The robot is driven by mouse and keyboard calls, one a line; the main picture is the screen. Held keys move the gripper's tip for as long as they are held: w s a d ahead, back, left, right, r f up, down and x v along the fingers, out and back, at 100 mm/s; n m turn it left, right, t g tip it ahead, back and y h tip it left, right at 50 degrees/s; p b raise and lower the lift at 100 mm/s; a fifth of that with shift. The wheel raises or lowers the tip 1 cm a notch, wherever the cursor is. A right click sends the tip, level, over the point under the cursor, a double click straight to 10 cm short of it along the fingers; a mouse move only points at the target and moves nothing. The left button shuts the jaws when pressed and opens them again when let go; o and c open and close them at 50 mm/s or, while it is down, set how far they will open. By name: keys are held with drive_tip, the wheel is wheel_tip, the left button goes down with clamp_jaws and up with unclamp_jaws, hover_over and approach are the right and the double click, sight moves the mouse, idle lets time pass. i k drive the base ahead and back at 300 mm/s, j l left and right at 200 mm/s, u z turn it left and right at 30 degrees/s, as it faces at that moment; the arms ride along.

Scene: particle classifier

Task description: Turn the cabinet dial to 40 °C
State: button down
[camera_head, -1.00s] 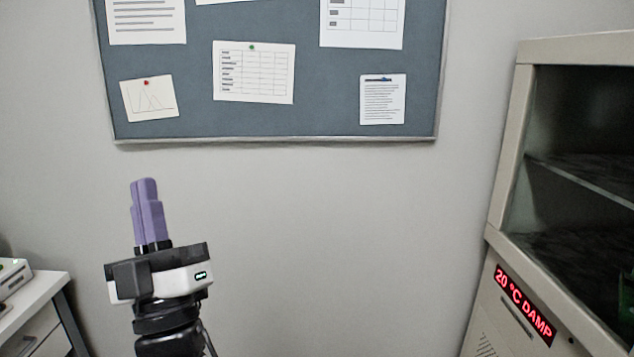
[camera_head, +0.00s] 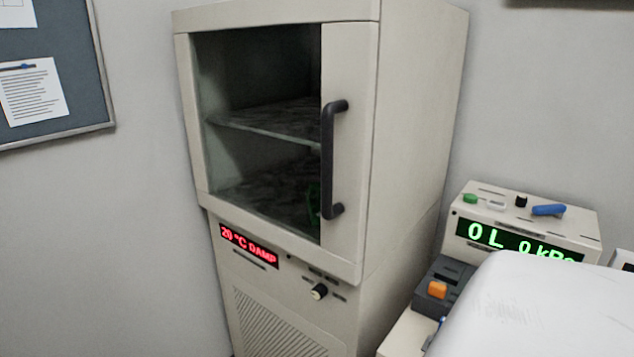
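The cabinet (camera_head: 410,130) is a tall beige unit with a dark glass door and a black vertical handle (camera_head: 328,160). Its red display (camera_head: 249,246) reads "20 °C DAMP". The cabinet dial (camera_head: 319,292) is a small dark knob with a pale face on the lower front panel, right of and below the display. The door looks shut. My gripper does not show in the current view.
A beige instrument (camera_head: 520,222) with a green display reading "0 L 0 kPa" stands right of the cabinet. A pinboard (camera_head: 75,85) hangs at left.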

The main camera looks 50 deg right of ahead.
sight(319, 291)
drive_tip(key=z, duration=1.55)
